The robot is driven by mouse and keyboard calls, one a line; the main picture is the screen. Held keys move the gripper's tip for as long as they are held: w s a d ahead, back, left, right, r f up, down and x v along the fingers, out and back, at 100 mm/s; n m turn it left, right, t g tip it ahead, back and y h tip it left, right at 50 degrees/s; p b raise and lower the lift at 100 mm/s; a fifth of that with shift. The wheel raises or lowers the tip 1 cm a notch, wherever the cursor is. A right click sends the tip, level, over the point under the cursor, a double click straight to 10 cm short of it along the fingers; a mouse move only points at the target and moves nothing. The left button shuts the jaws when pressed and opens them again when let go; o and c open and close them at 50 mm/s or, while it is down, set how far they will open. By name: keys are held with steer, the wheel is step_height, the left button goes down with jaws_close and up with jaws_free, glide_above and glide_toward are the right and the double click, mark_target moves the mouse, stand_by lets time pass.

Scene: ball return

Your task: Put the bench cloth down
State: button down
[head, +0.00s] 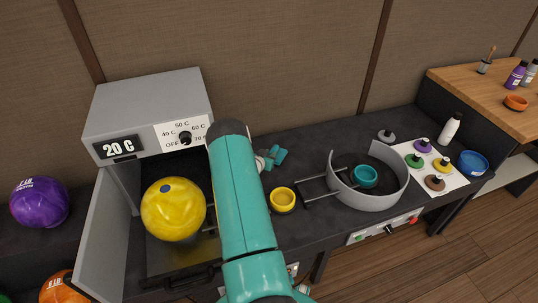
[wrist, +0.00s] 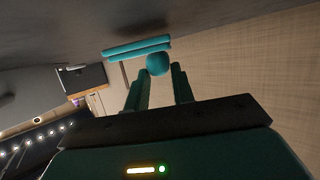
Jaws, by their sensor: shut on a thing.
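The bench cloth (wrist: 137,47) shows in the wrist view as a flat teal pad with a round teal knob between my fingers. In the head view a teal part of it (head: 279,156) shows just beyond my arm, over the back of the dark bench (head: 310,137). My gripper (wrist: 160,74) is shut on the knob. In the head view my forearm hides most of the gripper. The pad lies close to the dark bench surface in the wrist view; I cannot tell whether it touches.
A grey oven (head: 150,105) reading 20 C stands left, door open, with a yellow ball (head: 173,210) at its opening. Right of my arm are a yellow cup (head: 283,200), a curved grey wall (head: 375,198) around a teal cup (head: 366,176), and a white mat (head: 457,183) with coloured knobbed pieces.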

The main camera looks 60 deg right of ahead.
steer(key=shift+a+f, duration=0.1)
steer(key=shift+f, duration=0.35)
steer(key=c, duration=1.2)
jaws_free()
steer(key=shift+f, duration=0.15)
steer(key=shift+r, duration=0.4)
steer(key=v, duration=0.7)
steer(key=shift+a+r, duration=0.2)
steer(key=shift+r, duration=0.2)
